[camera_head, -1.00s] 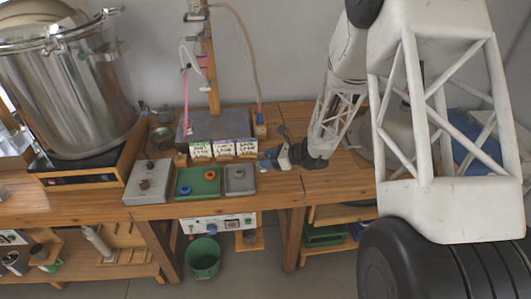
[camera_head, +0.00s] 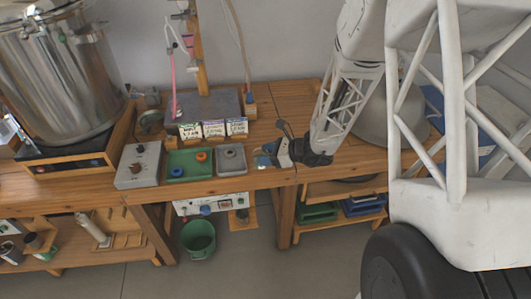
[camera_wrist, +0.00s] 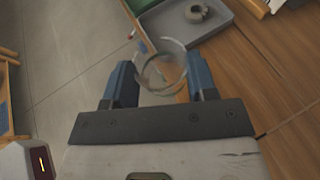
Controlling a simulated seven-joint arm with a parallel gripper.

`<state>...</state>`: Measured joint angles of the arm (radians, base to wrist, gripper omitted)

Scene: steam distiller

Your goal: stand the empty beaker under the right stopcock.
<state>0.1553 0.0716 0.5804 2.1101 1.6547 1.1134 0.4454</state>
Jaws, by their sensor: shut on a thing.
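My gripper (camera_head: 266,159) is above the front of the wooden bench, just right of the grey tray. In the wrist view its two blue fingers (camera_wrist: 163,85) are shut on a clear glass beaker (camera_wrist: 160,68), whose round rim shows between the fingertips. I see no liquid in it. In the head view the beaker is small and hard to make out. A glass apparatus with pink liquid (camera_head: 172,72) hangs on a wooden post (camera_head: 201,62) over a grey base plate (camera_head: 228,101). The top is cut off, and I cannot make out the right stopcock.
Three label cards (camera_head: 213,130) stand before the base plate. A green tray (camera_head: 190,153) and a grey tray (camera_head: 232,168) lie left of my gripper. A large steel pot (camera_head: 60,75) stands at left. A green bucket (camera_head: 199,238) is on the floor. Bare bench lies behind my gripper.

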